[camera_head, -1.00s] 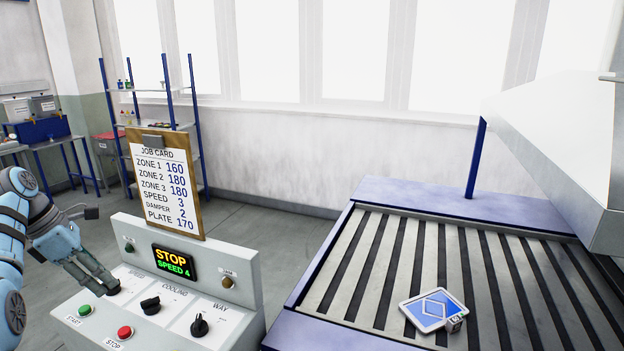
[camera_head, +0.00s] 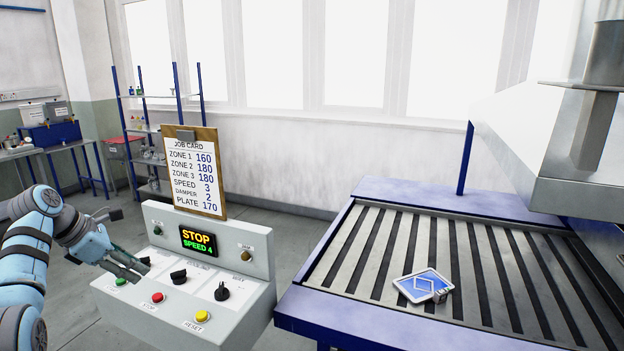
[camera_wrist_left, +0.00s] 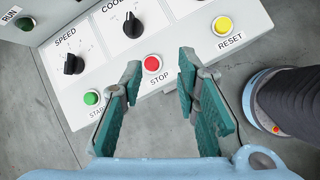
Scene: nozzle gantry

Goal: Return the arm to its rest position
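My left gripper (camera_head: 132,268) is at the left end of the control panel (camera_head: 205,295) in the head view, its fingers close to the speed knob (camera_head: 145,261) and the green start button (camera_head: 120,282). In the left wrist view my left gripper (camera_wrist_left: 160,68) has its fingers spread with nothing between them. The red stop button (camera_wrist_left: 152,63) shows beyond the gap, with the speed knob (camera_wrist_left: 73,64) and start button (camera_wrist_left: 92,97) to the left. Whether a finger touches the panel is unclear. The display (camera_head: 198,241) reads STOP, SPEED 4. My right gripper is not in view.
A job card (camera_head: 195,172) stands behind the panel. A shelf rack (camera_head: 150,128) and blue-framed bench (camera_head: 45,150) stand behind. Floor is clear left of the panel.

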